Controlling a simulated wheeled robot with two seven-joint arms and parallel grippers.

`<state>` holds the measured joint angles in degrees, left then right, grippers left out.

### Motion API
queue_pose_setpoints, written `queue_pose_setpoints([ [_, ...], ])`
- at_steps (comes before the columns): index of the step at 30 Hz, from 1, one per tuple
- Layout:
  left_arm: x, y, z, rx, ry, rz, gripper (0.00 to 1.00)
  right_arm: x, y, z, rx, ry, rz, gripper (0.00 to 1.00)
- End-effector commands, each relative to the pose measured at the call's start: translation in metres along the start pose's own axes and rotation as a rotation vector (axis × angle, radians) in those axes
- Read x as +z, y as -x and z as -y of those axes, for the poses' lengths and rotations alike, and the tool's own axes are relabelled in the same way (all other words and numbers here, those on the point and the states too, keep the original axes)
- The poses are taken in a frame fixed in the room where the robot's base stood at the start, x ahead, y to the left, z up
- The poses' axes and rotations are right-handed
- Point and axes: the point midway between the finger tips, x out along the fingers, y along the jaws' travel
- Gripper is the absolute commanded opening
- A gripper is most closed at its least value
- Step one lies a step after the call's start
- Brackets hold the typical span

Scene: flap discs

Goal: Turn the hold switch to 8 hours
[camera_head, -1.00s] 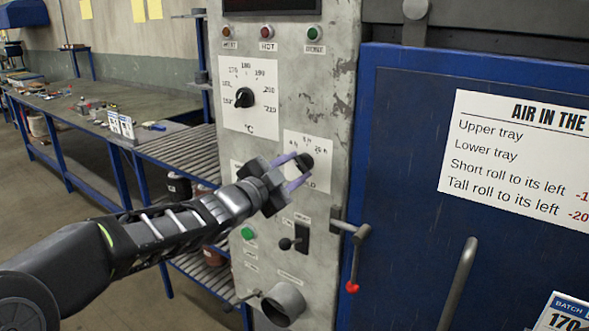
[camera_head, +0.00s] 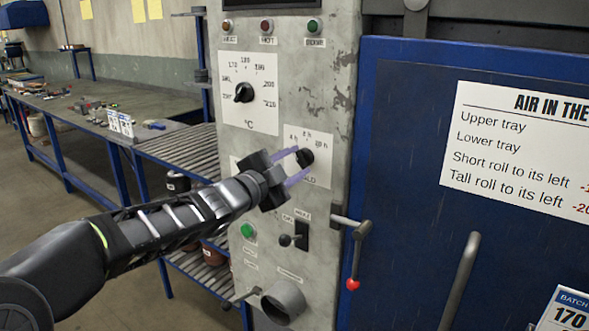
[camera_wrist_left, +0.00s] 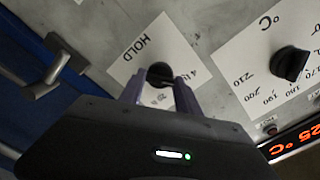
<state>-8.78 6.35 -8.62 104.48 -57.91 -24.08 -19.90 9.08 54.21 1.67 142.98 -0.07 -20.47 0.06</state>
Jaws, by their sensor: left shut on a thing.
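The hold switch (camera_head: 306,157) is a black knob on a white dial plate (camera_head: 318,176) marked 4 h, 8 h and a longer time at upper right. My left gripper (camera_head: 302,161) is at the knob, its two purple fingers shut on the knob's sides. In the left wrist view the knob (camera_wrist_left: 159,74) sits between the fingertips (camera_wrist_left: 160,88), beside the word HOLD. The fingers and the gripper body cover part of the dial, and I cannot tell which mark the knob points to. My right gripper is not in view.
The temperature knob (camera_head: 243,92) is above and left of the hold dial. Below are a small black lever switch (camera_head: 290,240), a green button (camera_head: 248,230) and a round pipe outlet (camera_head: 283,302). A red-tipped handle (camera_head: 353,284) hangs beside the blue door (camera_head: 405,160).

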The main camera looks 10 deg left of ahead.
Motion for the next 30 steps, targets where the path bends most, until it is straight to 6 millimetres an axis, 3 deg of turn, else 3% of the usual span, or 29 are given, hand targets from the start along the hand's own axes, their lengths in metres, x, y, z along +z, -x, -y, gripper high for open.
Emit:
queue_pose_setpoints([
  [6,0.003,0.0,-0.003,-0.001,-0.171,0.0,0.0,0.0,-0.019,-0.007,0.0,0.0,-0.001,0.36],
  [18,0.001,0.0,-0.002,0.0,-0.486,0.0,0.0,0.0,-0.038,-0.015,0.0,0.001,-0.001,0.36],
  [30,0.001,0.0,-0.001,0.002,-0.611,0.001,0.0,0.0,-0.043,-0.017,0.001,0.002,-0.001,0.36],
])
